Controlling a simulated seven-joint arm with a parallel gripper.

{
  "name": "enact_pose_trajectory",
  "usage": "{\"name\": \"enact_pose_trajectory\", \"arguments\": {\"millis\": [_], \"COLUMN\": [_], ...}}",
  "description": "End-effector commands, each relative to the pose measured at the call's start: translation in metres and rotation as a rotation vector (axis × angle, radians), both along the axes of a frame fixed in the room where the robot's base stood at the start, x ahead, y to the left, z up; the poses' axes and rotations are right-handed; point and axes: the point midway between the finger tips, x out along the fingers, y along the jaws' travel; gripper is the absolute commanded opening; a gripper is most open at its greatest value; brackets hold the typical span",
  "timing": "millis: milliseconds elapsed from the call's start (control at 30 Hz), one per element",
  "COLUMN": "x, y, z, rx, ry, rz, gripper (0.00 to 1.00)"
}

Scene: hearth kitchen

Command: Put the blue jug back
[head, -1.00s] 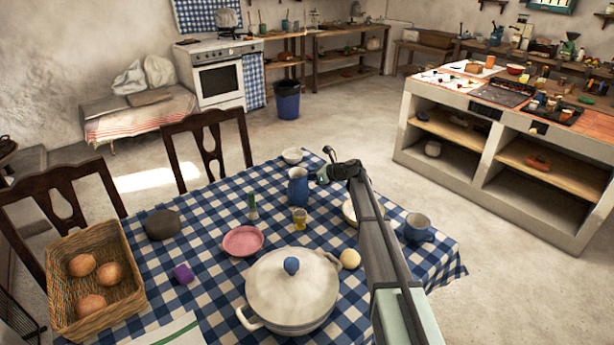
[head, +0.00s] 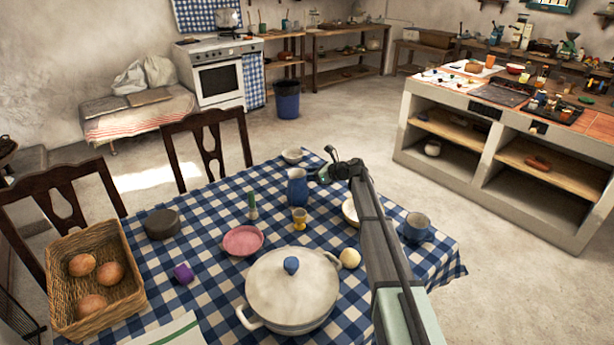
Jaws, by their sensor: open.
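The blue jug (head: 297,188) stands upright on the blue-and-white checked tablecloth (head: 210,215), near the far edge of the table. My gripper (head: 322,177) is just to the right of the jug, at the end of my arm reaching in from the lower right. It is open, with its fingers pointing left toward the jug. The fingers are small and dark here, and I cannot tell whether they touch the jug.
Near the jug are a small white bowl (head: 291,155), a yellow cup (head: 300,219), a pink plate (head: 243,241) and a white bowl (head: 350,211) partly behind my arm. A large white pot (head: 291,290) stands in front. A blue mug (head: 416,226) is right of my arm.

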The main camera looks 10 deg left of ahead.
Motion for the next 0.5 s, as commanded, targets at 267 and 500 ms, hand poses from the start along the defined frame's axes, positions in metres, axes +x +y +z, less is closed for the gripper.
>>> {"name": "enact_pose_trajectory", "arguments": {"millis": [267, 500], "x": [-0.018, -0.031], "y": [-0.043, -0.078], "z": [0.020, 0.034], "rx": [0.000, 0.000], "ry": [-0.001, 0.000], "rz": [-0.002, -0.003], "gripper": [0.43, 0.43]}}
